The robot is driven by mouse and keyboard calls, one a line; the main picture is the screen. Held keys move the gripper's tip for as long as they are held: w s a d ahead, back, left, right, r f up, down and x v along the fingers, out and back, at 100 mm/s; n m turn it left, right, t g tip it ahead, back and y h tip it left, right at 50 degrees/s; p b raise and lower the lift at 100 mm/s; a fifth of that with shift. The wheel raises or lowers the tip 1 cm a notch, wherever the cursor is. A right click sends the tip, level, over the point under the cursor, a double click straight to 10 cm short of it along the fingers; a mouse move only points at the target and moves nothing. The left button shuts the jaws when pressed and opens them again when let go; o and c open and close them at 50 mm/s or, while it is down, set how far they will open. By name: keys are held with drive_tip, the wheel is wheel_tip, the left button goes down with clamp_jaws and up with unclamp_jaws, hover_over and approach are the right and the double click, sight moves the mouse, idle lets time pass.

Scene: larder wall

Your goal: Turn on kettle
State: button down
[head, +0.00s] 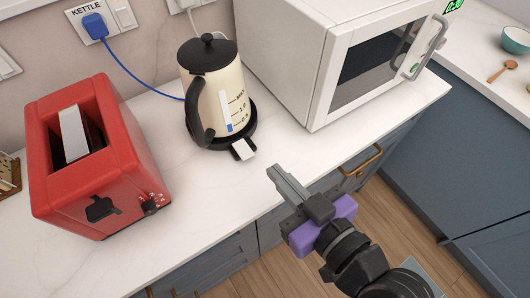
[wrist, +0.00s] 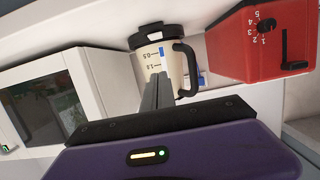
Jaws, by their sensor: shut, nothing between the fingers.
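The cream kettle (head: 215,98) with black lid and handle stands on its black base (head: 218,140) on the counter. A pale lever (head: 243,149) sticks out at the base's front. The gauge shows a low blue level. A blue cord runs to a blue plug (head: 94,26) in the wall socket labelled KETTLE, with a white rocker switch (head: 123,14) beside it. My gripper (head: 272,173) is shut and empty, in front of and right of the lever, apart from it. In the wrist view, which looks upside down, the closed fingers (wrist: 158,88) overlap the kettle (wrist: 150,62).
A red toaster (head: 92,160) stands left of the kettle, and a white microwave (head: 335,60) stands close on its right. The counter strip (head: 205,195) in front of the kettle is clear. A brass drawer handle (head: 362,161) sticks out below the counter edge.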

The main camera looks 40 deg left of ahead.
drive_tip(key=p, duration=0.2)
hover_over(243, 149)
drive_tip(key=s+d, duration=0.1)
drive_tip(key=d, duration=0.2)
drive_tip(key=shift+s+d+f, duration=0.1)
drive_tip(key=shift+f, duration=0.5)
drive_tip(key=shift+s+d+f, duration=0.1)
drive_tip(key=shift+f, duration=0.45)
drive_tip(key=f, duration=0.2)
drive_tip(key=shift+d+f, duration=0.2)
drive_tip(key=shift+f, duration=0.9)
